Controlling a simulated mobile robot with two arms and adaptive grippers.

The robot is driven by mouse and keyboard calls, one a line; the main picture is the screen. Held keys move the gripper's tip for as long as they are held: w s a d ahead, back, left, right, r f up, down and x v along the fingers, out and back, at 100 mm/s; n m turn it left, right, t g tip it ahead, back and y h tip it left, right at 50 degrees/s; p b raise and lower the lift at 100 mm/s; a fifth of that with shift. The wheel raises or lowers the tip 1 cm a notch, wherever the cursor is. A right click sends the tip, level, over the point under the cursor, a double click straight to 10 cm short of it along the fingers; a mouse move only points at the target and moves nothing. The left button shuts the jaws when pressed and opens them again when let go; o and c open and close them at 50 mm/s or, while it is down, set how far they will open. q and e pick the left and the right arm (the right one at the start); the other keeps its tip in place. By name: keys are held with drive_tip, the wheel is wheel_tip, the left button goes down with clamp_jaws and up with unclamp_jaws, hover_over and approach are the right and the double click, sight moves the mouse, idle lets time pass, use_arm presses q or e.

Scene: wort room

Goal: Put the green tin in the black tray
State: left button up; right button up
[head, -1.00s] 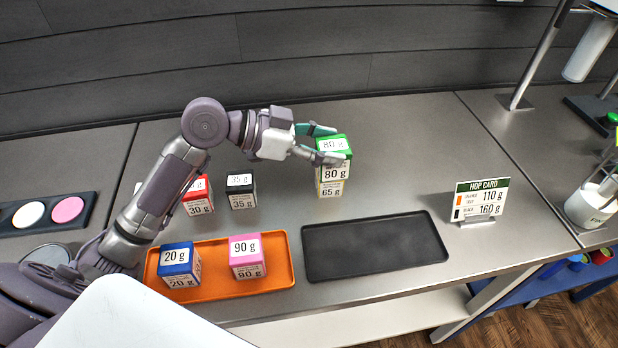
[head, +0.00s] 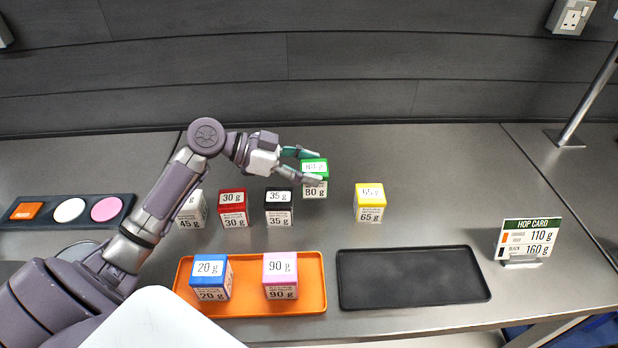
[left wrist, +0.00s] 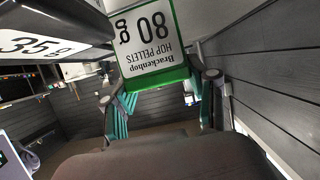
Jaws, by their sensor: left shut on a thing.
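The green tin (head: 314,190), labelled 80 g, is in my left gripper (head: 316,167), whose fingers are shut on its sides. It appears upright, between the black 35 g tin and the yellow 65 g tin in the head view. Its labelled face fills the top of the left wrist view (left wrist: 150,45), with the fingers below it. The head view does not clearly show its height above the counter. The black tray (head: 410,278) lies at the front right, empty, apart from the tin. My right gripper is not in view.
The yellow tin (head: 369,205), black tin (head: 279,210), red tin (head: 233,210) and a 45 g tin (head: 190,212), partly hidden by my arm, stand behind the trays. An orange tray (head: 240,305) holds blue and pink tins. A hop card (head: 528,240) stands right of the black tray.

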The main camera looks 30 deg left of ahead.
use_arm(q)
drive_tip(key=shift+f, duration=2.1)
drive_tip(key=o, duration=1.2)
drive_tip(key=shift+r, duration=0.1)
drive_tip(key=shift+o, duration=0.2)
